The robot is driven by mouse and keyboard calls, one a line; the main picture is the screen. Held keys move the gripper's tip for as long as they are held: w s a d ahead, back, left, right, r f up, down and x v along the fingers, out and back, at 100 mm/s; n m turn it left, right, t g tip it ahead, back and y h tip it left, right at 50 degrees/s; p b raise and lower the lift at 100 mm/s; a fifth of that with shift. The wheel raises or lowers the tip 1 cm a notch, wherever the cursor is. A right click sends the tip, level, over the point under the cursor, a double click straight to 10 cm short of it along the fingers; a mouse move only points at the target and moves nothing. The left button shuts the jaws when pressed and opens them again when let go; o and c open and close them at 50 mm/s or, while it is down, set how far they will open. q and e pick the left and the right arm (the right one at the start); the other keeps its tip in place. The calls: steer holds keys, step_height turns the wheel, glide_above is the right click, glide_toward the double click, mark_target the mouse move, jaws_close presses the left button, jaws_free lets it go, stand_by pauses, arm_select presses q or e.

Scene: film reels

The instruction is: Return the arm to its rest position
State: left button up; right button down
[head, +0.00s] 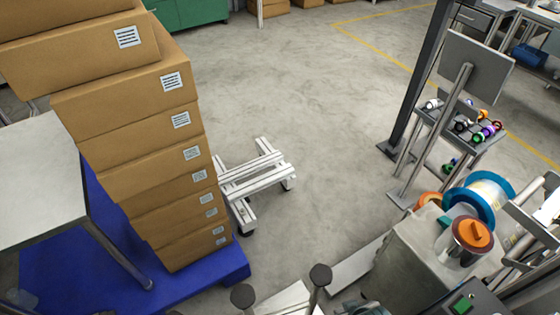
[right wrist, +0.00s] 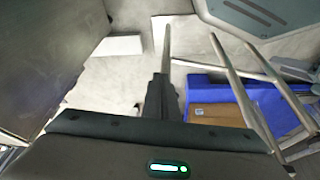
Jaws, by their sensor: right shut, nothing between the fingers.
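My right gripper shows in the right wrist view (right wrist: 163,88), with its dark fingers together and nothing between them. It points over the grey floor, near a thin pale metal bar. In the head view only a small dark part, perhaps of my right arm, shows at the bottom edge. I cannot make out my left gripper in either view. A film reel with a blue rim (head: 463,194) and a reel with an orange centre (head: 474,233) sit at the right by a grey machine (head: 408,262).
Stacked cardboard boxes (head: 150,150) stand on a blue pallet (head: 190,284) at left, beside a grey table (head: 40,180). A white wheeled frame (head: 255,172) stands on the floor. A small stand (head: 460,143) holds several small reels. The middle floor is clear.

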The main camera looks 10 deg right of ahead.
step_height(320, 180, down, 21)
steer(key=s+a+t, duration=0.1)
steer(key=s, duration=0.1)
steer(key=shift+s+a+y, duration=0.3)
steer(key=shift+a, duration=0.1)
stand_by(0.6)
